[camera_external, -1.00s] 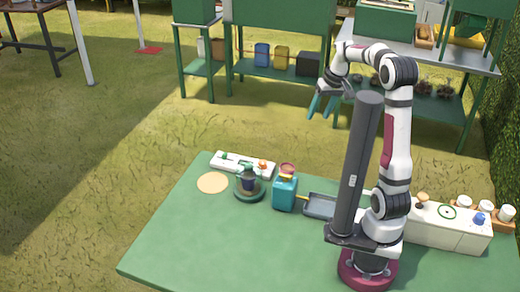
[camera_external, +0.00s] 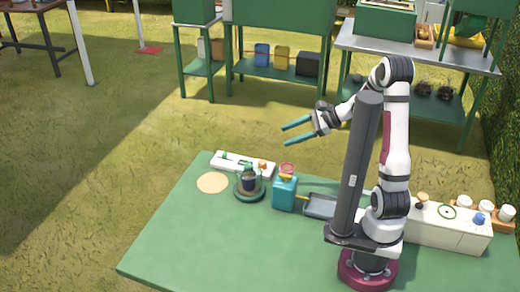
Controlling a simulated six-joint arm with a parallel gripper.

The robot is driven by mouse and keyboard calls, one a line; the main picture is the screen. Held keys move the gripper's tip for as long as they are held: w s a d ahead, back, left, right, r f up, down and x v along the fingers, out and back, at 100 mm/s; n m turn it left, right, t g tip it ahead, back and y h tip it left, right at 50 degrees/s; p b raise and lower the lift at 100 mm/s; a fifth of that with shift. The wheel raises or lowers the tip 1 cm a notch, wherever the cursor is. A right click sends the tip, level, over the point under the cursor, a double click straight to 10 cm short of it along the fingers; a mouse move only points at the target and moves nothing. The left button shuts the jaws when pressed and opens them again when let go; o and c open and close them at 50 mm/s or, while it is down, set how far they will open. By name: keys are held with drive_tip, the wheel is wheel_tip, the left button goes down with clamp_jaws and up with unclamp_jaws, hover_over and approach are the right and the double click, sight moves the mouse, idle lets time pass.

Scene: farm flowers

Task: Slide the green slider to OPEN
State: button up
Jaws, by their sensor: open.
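A white panel (camera_external: 243,165) lies at the back edge of the green table. A small green knob (camera_external: 225,156) sits near its left end and an orange knob (camera_external: 263,166) near its right end. A dark slot with green on it shows between them; any OPEN label is too small to read. My gripper (camera_external: 284,133) is above and to the right of the panel, pointing left. Its two teal fingers are apart with nothing between them.
A tan disc (camera_external: 212,183) lies left. The table's front left (camera_external: 190,245) is clear.

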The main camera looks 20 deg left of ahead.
drive_tip(key=w+a+f+m+t+y, duration=0.1)
drive_tip(key=w+a+f+m+y, duration=0.2)
drive_tip(key=a+f, duration=0.45)
drive_tip(key=m+t+h, duration=0.1)
drive_tip(key=m+t, duration=0.1)
drive_tip(key=m, duration=0.2)
approach(224, 154)
drive_tip(key=x, duration=1)
drive_tip(key=shift+w, duration=0.1)
clamp_jaws()
